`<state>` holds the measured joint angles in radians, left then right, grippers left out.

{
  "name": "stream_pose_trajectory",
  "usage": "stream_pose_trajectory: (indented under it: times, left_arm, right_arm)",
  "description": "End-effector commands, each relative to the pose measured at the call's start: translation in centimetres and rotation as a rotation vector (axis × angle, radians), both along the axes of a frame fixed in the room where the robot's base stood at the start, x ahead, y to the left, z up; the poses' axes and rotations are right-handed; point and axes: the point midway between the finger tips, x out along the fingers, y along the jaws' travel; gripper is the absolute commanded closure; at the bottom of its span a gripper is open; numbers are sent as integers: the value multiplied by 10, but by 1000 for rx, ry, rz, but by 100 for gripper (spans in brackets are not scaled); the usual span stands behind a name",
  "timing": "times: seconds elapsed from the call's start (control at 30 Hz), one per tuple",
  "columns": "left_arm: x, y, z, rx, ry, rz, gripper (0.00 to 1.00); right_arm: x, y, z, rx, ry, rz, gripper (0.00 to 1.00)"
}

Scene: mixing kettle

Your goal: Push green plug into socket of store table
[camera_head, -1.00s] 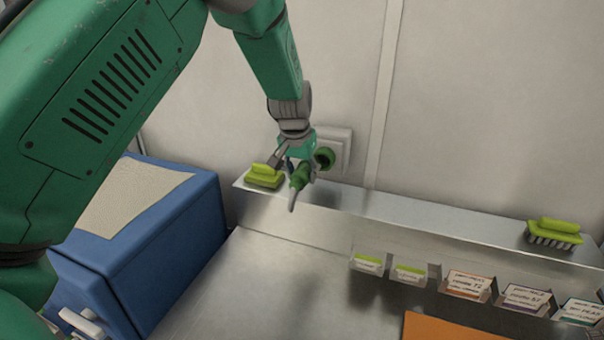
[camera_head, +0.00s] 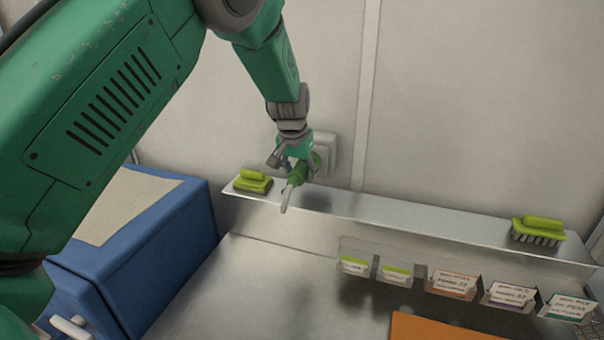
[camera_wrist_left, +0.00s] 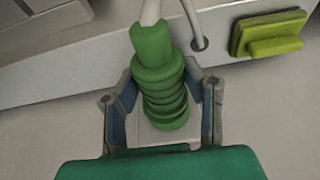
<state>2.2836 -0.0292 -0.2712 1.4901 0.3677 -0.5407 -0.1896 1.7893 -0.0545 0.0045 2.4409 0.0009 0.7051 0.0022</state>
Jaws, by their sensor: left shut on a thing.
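The green plug (camera_head: 299,170) is a ribbed green piece with a grey cable end hanging below it. My left gripper (camera_head: 293,160) is shut on the plug just above the steel ledge, in front of the wall socket. In the left wrist view the plug (camera_wrist_left: 160,85) sits between the two fingers of my left gripper (camera_wrist_left: 163,115). The pale socket plate (camera_head: 329,152) on the wall is partly hidden by the gripper and plug. I cannot tell how deep the plug sits in the socket. My right gripper is not in view.
A steel ledge (camera_head: 400,214) runs along the wall above the table. Label holders (camera_head: 452,283) hang below. A blue box (camera_head: 150,265) stands left.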

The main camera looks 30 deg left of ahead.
Motion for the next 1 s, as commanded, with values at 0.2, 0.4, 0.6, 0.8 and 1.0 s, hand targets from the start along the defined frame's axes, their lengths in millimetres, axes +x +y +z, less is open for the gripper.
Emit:
stream_pose_trajectory:
  times: [0.2,0.4,0.6,0.8,1.0]
  left_arm:
    - [5,1,0,-2,-2,-2,100]
    - [10,-1,1,-2,-1,-3,100]
    - [15,-2,1,1,-3,-4,100]
    - [17,-3,2,1,-7,-5,100]
    - [16,-4,2,-1,-3,-6,39]
  right_arm:
    - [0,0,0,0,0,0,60]
    - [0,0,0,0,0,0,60]
    - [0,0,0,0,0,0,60]
    - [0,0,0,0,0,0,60]
    - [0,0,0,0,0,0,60]
